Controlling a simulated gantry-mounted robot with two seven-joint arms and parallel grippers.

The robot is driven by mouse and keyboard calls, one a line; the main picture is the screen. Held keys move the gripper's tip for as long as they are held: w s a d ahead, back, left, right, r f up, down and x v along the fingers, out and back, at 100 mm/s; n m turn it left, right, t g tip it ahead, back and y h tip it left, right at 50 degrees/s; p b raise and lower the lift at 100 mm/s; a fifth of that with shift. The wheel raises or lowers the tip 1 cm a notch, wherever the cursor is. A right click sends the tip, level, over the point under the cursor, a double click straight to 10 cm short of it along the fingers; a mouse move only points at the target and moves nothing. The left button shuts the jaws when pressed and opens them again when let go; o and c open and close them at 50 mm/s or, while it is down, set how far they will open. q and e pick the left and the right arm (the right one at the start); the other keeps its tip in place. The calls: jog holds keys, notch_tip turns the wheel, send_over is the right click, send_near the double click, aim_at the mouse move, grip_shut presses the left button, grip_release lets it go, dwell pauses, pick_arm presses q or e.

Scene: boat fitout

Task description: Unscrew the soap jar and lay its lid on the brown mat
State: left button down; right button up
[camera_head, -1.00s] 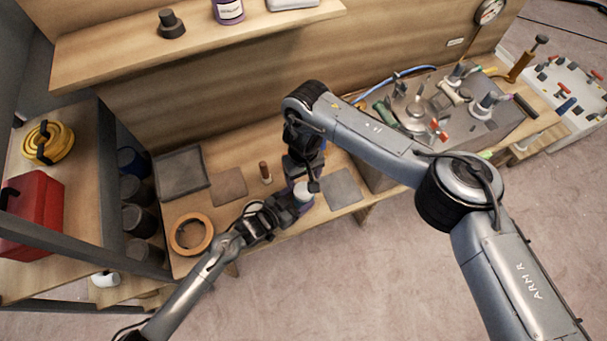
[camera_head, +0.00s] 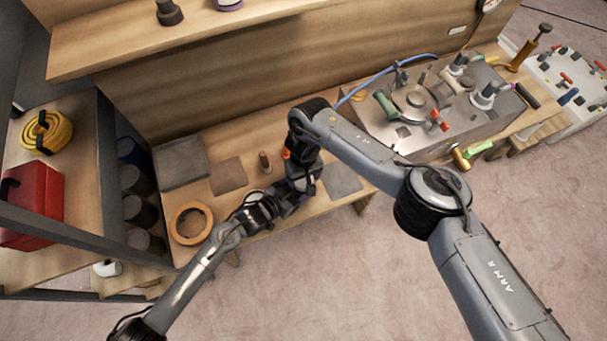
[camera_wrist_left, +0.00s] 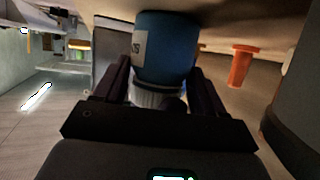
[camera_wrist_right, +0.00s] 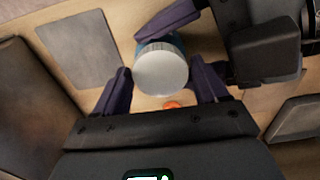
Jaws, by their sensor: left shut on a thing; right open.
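The soap jar is a blue jar (camera_wrist_left: 166,50) with a white lid (camera_wrist_right: 160,70) and a partly visible label. My left gripper (camera_wrist_left: 160,88) is shut on the jar from the side, one finger on each side of it. My right gripper (camera_wrist_right: 165,88) is open above the jar, its fingers spread on both sides of the lid, apparently not gripping it. In the head view the jar is mostly hidden by my two grippers, which meet there. The brown mat (camera_head: 228,175) lies bare on the bench, left of the jar.
A grey mat (camera_head: 341,180) lies right of the jar. A small peg (camera_head: 265,162) stands between brown mat and jar, and an orange piece (camera_wrist_left: 240,66) stands near the jar. A dark tray (camera_head: 181,163) and a wooden ring (camera_head: 191,223) are farther left.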

jog(key=shift+c, duration=0.3)
jog(key=c, duration=0.8)
jog(key=n, duration=0.7)
jog(key=shift+c, duration=0.2)
jog(key=o, duration=1.2)
jog(key=shift+r, duration=0.1)
